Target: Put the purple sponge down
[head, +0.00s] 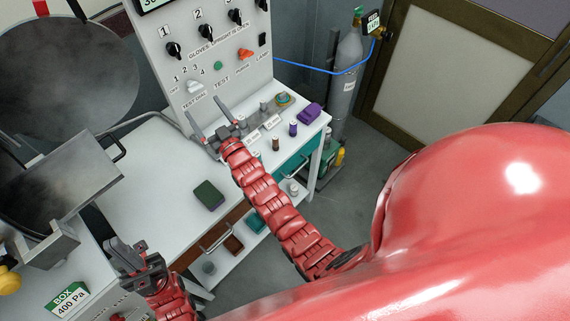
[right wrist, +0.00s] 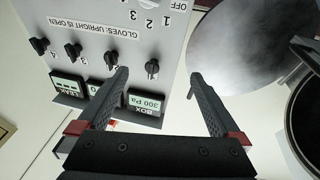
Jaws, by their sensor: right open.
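The purple sponge (head: 309,113) lies on the right end of the white bench (head: 150,165), near its edge, in the head view. No gripper touches it. My right gripper (head: 207,127) is to the left of the sponge, in front of the control panel, and is open. The right wrist view shows its two fingers (right wrist: 158,78) wide apart with nothing between them. My left gripper (head: 127,250) is at the lower left, away from the sponge; whether its jaws are open is unclear.
The control panel (head: 215,85) with knobs stands behind the bench. Small bottles (head: 293,128) and a tape roll (head: 283,99) are near the sponge. A gas cylinder (head: 347,75) stands beyond the right end.

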